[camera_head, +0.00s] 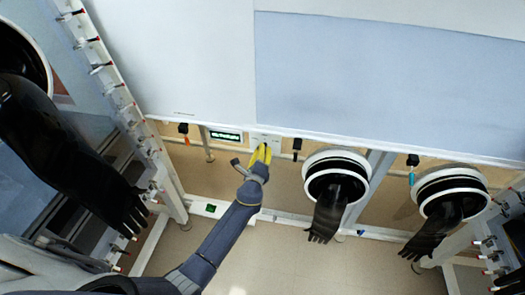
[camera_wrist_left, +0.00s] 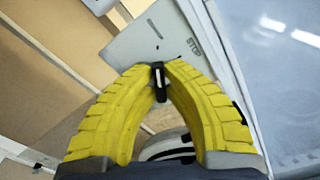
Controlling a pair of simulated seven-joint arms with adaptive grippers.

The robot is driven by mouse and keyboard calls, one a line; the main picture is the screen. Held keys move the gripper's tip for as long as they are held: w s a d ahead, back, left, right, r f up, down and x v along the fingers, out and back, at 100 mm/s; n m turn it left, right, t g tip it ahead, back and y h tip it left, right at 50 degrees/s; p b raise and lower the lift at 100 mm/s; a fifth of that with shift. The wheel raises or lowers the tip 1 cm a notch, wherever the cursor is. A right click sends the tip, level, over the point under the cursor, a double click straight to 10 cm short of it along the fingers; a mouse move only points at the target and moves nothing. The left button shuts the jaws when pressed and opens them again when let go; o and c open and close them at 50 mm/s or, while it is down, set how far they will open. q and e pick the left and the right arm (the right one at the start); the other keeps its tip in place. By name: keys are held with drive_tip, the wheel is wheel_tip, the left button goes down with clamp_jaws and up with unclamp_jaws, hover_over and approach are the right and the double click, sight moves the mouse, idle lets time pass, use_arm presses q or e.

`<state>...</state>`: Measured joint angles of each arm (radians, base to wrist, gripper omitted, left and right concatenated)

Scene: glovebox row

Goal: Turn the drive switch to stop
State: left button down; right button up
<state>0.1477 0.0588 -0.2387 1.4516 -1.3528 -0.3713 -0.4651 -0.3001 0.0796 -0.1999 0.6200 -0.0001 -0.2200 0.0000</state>
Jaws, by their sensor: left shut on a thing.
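The drive switch is a small black knob with a pale line (camera_wrist_left: 159,84) on a light grey plate (camera_wrist_left: 150,42), best seen in the left wrist view. The word STOP is printed on the plate, up and right of the knob. In the head view the plate (camera_head: 265,138) sits under the edge of the large white panel, and the knob is hidden by the fingers. My left gripper (camera_head: 262,153) has yellow ridged fingers, and its tips (camera_wrist_left: 157,69) are shut on the knob from both sides. My right gripper is not in view.
A green-lit display (camera_head: 225,136) is left of the plate. A black hanging item (camera_head: 297,146) is close to its right. White-rimmed glove ports with black gloves (camera_head: 328,212) are further right, and a larger black glove (camera_head: 60,150) hangs at left.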

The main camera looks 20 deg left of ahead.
use_arm(q)
drive_tip(key=shift+r+m, duration=0.1)
drive_tip(key=shift+m, duration=2.7)
drive_tip(key=c, duration=1.5)
unclamp_jaws()
drive_tip(key=shift+s, duration=0.1)
drive_tip(key=s, duration=0.7)
drive_tip(key=s+d, duration=0.1)
drive_tip(key=s, duration=0.3)
drive_tip(key=shift+s+d, duration=0.1)
drive_tip(key=shift+s, duration=0.25)
